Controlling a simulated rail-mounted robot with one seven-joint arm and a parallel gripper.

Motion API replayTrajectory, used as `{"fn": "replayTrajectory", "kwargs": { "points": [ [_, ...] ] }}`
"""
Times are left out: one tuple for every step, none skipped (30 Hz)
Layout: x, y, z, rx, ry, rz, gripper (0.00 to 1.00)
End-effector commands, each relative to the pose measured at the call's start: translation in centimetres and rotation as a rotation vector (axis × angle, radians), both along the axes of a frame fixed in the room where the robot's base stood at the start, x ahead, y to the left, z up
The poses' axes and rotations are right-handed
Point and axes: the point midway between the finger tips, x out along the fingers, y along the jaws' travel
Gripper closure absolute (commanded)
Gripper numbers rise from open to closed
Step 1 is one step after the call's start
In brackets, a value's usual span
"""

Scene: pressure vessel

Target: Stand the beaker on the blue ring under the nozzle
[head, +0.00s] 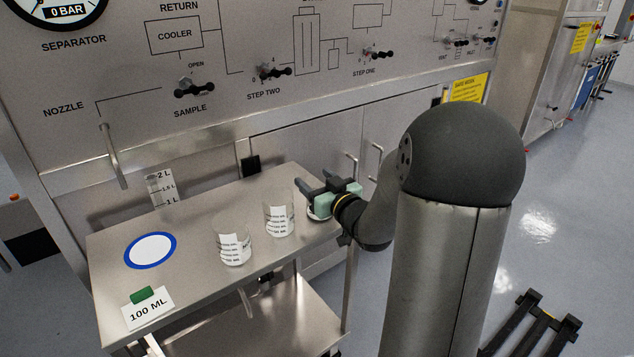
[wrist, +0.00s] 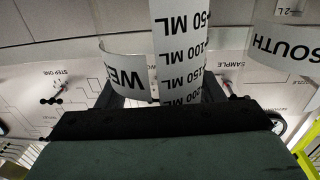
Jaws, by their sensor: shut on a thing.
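The blue ring (head: 130,260) lies bare on the table's left, around a white disc. The nozzle (head: 113,157) hangs above and behind it.
A graduated clear cylinder (head: 160,190) stands at the table's back left. A "100 ML" card (head: 147,308) with a green block (head: 142,295) lies at the front left. The left beaker stands between the held one and the ring. The valve panel (head: 220,80) rises behind the table.

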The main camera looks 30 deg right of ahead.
Motion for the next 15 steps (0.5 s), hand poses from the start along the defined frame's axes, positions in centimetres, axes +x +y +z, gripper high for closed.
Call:
{"fn": "replayTrajectory", "kwargs": {
  "points": [
    [0.00,-0.01,0.04,0.000,0.000,0.000,0.66],
    [-0.01,-0.02,0.00,0.000,0.000,0.000,0.66],
    [-0.01,-0.01,-0.13,0.000,0.000,0.000,0.66],
    [-0.01,-0.01,-0.26,0.000,0.000,0.000,0.66],
    [-0.01,-0.01,-0.38,0.000,0.000,0.000,0.66],
    [-0.01,-0.02,-0.50,0.000,0.000,0.000,0.66],
    [-0.01,-0.02,-0.59,0.000,0.000,0.000,0.66],
    [-0.02,-0.02,-0.67,0.000,0.000,0.000,0.66],
    [-0.02,-0.03,-0.48,0.000,0.000,0.000,0.28],
    [-0.02,-0.03,-0.47,0.000,0.000,0.000,0.19],
    [-0.02,-0.03,-0.47,0.000,0.000,0.000,0.17],
    [-0.02,-0.03,-0.46,0.000,0.000,0.000,0.17],
    [-0.02,-0.02,-0.46,0.000,0.000,0.000,0.17],
    [-0.02,-0.03,-0.46,0.000,0.000,0.000,0.17],
    [-0.02,-0.03,-0.46,0.000,0.000,0.000,0.17]
  ]
}}
